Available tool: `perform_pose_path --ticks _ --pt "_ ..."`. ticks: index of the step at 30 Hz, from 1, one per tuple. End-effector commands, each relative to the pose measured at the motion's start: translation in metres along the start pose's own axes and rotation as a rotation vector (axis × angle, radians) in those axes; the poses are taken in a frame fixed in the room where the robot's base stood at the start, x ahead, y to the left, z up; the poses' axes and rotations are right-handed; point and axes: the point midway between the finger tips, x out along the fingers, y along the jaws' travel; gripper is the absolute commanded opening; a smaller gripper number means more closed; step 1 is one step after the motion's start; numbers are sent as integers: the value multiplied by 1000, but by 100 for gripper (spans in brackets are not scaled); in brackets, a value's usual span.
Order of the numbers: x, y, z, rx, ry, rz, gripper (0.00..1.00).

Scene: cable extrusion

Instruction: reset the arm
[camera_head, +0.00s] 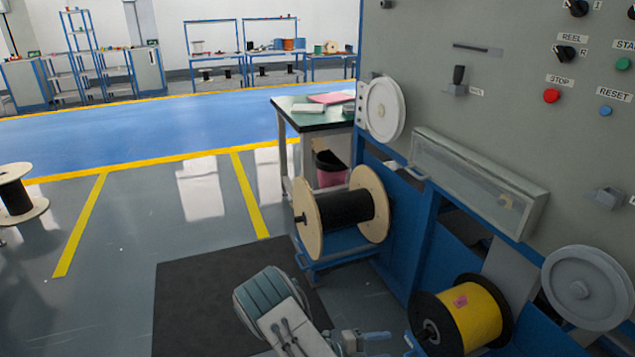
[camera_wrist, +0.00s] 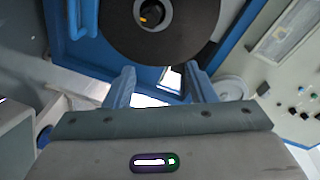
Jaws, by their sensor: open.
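My arm (camera_head: 275,305) reaches up from the bottom of the head view, over the dark floor mat. My gripper shows in the wrist view (camera_wrist: 160,82), its two blue-grey fingers spread apart. It is open, with nothing seen between the fingertips. Beyond the fingers in the wrist view is the dark round flange of a reel (camera_wrist: 190,45). In the head view the gripper end lies low in the picture, left of the reel of yellow cable (camera_head: 475,312); its fingers are hard to make out there.
The grey machine panel (camera_head: 510,75) with knobs and buttons fills the right side. A wooden reel of black cable (camera_head: 345,208) stands on the blue frame. A pulley (camera_head: 585,287) is at the lower right. The floor on the left is mostly clear, with another reel (camera_head: 16,195).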

Motion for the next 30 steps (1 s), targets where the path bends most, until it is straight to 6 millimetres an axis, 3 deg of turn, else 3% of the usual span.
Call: perform_pose_path --ticks 1,9,20,30 --pt "-1 -23 -12 98 30 54 50" --pt "-8 -96 -72 646 237 311 50" --pt "-24 -182 -154 1351 616 560 50" --pt "-49 -254 -234 1958 1087 700 50"
